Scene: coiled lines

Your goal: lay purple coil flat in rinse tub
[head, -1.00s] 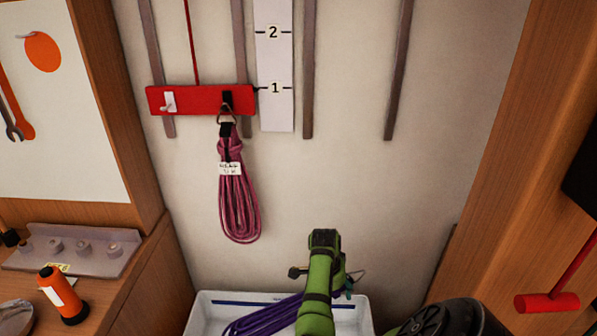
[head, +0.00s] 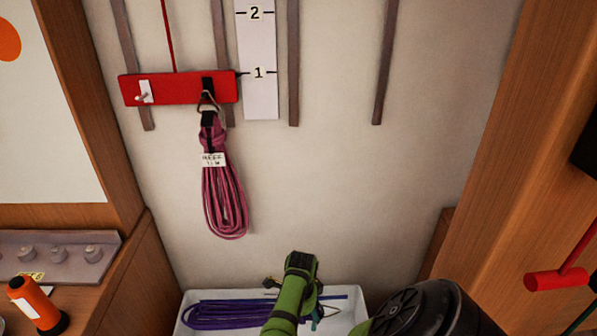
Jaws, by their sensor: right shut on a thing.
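The purple coil (head: 225,315) is in the white rinse tub (head: 357,300) at the bottom of the head view. Its loops stretch left, roughly level, along the tub. I cannot tell whether all of it rests on the tub floor. My right gripper (head: 298,290) is over the tub at the coil's right end, shut on the coil. The green arm link hides most of the jaws and that end of the coil. A teal bit and a small brass-coloured piece show beside the link. My left gripper is not in view.
A pink coil (head: 222,195) hangs by a ring from the red rack (head: 180,88) on the wall above the tub. An orange bottle (head: 35,304) stands on the left bench. A red handle (head: 556,280) sticks out at right. A wooden panel (head: 490,160) bounds the right side.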

